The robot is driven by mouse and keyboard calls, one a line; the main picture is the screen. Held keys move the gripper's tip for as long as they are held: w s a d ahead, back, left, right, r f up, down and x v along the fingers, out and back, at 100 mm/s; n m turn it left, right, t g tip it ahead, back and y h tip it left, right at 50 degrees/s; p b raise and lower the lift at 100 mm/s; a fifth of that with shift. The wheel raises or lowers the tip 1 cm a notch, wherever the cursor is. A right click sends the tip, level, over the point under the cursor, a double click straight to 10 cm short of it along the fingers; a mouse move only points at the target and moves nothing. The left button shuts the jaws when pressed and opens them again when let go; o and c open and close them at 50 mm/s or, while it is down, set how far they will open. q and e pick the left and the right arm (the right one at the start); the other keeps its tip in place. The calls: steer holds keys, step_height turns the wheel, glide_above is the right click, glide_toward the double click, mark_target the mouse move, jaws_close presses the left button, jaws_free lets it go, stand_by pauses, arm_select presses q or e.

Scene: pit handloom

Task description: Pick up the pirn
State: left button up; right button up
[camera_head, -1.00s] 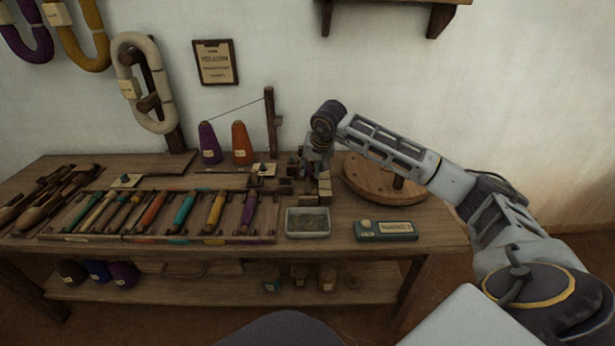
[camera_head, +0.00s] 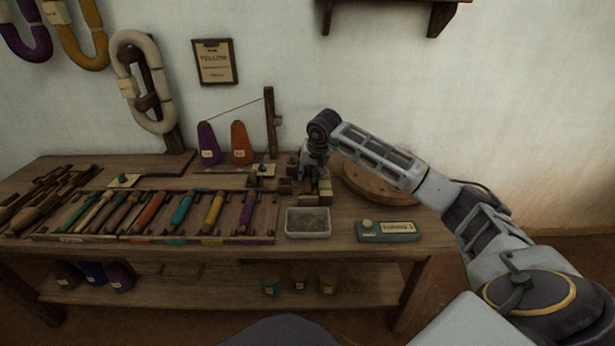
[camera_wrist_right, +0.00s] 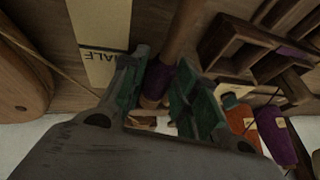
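A pirn (camera_wrist_right: 161,78), a pale wooden stick with a band of purple yarn, shows in the right wrist view between the two green-padded fingers of my right gripper (camera_wrist_right: 164,72). The fingers stand apart on either side of it; whether a pad touches it is unclear. In the head view my right gripper (camera_head: 313,172) points down among small wooden blocks behind the grey tray. The pirn there is hidden behind my gripper and wrist. My left gripper is not in view.
Several coloured pirns (camera_head: 182,210) lie in a rack at left. A grey tray (camera_head: 307,236) and a labelled box (camera_head: 388,231) stand in front. A round wooden disc (camera_head: 365,183) lies right of my gripper. Purple (camera_head: 208,143) and orange (camera_head: 241,143) cones stand behind.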

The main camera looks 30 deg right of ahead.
mark_target(309, 172)
steer(key=c, duration=0.6)
steer(key=shift+r, duration=0.15)
steer(key=shift+c, duration=0.2)
steer(key=shift+r+p, duration=0.45)
steer(key=shift+r, duration=0.4)
step_height(309, 172, up, 6)
steer(key=shift+r+p, duration=0.2)
steer(key=shift+p, duration=1)
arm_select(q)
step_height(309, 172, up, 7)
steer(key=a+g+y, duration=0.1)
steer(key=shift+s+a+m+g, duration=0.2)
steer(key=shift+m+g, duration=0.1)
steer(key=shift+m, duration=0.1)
arm_select(e)
steer(key=shift+r, duration=0.8)
